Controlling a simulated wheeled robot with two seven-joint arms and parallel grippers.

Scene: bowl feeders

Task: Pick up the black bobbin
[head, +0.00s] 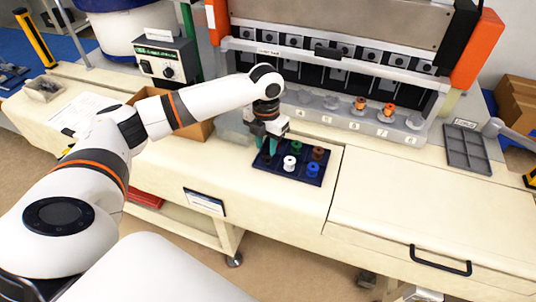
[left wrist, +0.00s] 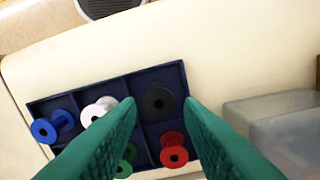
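The dark blue tray (head: 303,179) holds several bobbins in its compartments, also seen in the left wrist view (left wrist: 66,103). The black bobbin (left wrist: 157,102) stands in a corner compartment, beside the white bobbin (left wrist: 98,111) and the red bobbin (left wrist: 173,150). My left gripper (head: 265,147) is over the tray's left end. Its green fingers (left wrist: 160,104) are open and empty, with the black bobbin showing between the tips; the remaining height is unclear. In the head view the fingers partly hide that end of the tray. My right gripper is not in view.
Blue (head: 313,170) and white (head: 289,163) bobbins stand close by in the tray; a green bobbin (left wrist: 125,160) is partly hidden by a finger. The feeder machine (head: 335,60) rises behind, holding orange bobbins (head: 360,104). A grey tray (head: 467,148) lies right.

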